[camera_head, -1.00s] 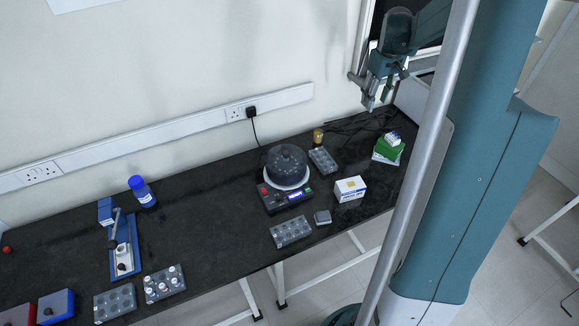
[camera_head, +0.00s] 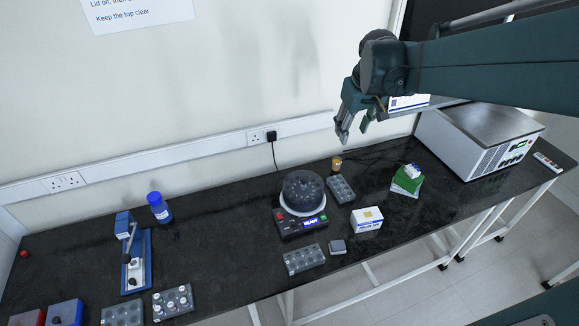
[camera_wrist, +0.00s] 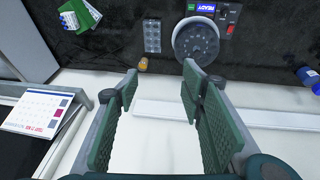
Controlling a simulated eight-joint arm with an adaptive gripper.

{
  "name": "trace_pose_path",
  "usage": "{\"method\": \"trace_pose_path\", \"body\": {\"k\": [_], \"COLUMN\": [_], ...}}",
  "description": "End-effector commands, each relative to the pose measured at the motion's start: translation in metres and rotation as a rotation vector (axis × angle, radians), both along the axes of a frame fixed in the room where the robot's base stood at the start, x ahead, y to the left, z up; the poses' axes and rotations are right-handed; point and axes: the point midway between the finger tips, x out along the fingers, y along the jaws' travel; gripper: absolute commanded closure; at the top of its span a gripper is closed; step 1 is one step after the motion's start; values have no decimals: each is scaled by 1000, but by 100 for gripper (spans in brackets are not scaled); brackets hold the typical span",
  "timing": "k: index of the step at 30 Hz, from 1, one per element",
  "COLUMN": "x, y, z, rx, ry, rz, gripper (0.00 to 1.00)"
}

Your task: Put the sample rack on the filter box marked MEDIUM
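A small green rack (camera_head: 405,182) holding white-topped tubes stands on a green and white box (camera_head: 402,192) at the right of the bench. Both also show at the top left of the wrist view, the rack (camera_wrist: 68,20) on the green box (camera_wrist: 90,17). A white box with blue print and a yellow patch (camera_head: 367,222) stands nearer the front edge. I cannot read MEDIUM on either box, nor tell for certain which rack is meant. My gripper (camera_head: 354,128) is high above the back of the bench, by the wall, open and empty; its spread fingers (camera_wrist: 160,82) show in the wrist view.
A round dark-lidded machine (camera_head: 303,194) sits mid-bench beside grey racks (camera_head: 304,259) (camera_head: 340,189) and an amber vial (camera_head: 337,163). A white instrument (camera_head: 480,140) stands at the right end. A blue bottle (camera_head: 160,209) and blue stand (camera_head: 134,260) are left. Bench between bottle and machine is clear.

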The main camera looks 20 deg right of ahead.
Motion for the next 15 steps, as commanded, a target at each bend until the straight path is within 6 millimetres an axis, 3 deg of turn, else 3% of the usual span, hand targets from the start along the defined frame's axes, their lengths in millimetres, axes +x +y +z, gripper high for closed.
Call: {"method": "trace_pose_path", "body": {"k": [3, 15], "x": [-14, -61], "y": [27, 103], "z": [5, 14], "rx": [1, 16], "ry": [-26, -114], "rz": [6, 14], "gripper": [60, 60]}}
